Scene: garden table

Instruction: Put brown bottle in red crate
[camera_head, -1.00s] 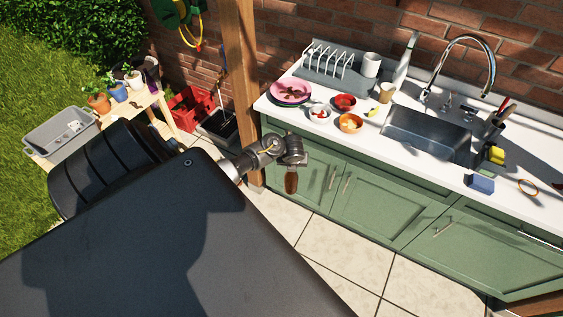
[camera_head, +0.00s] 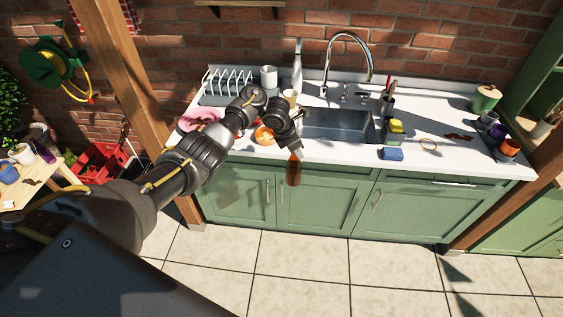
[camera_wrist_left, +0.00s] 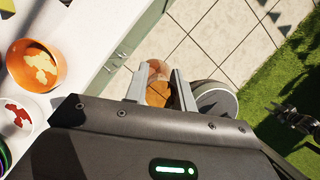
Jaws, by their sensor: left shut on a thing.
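The brown bottle (camera_head: 293,170) hangs from my left gripper (camera_head: 291,143), in front of the green cabinet doors and just off the counter's front edge. In the left wrist view the two fingers (camera_wrist_left: 159,88) are closed around the bottle (camera_wrist_left: 157,92), which is seen nearly end-on. The red crate (camera_head: 100,160) stands on the ground at the left, beyond the wooden post; my left arm is in front of part of that area. What lies inside the crate is too small to tell. My right gripper is not in view.
A wooden post (camera_head: 128,85) stands between counter and crate. A plant table (camera_head: 40,180) is at the far left. The tiled floor is clear.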

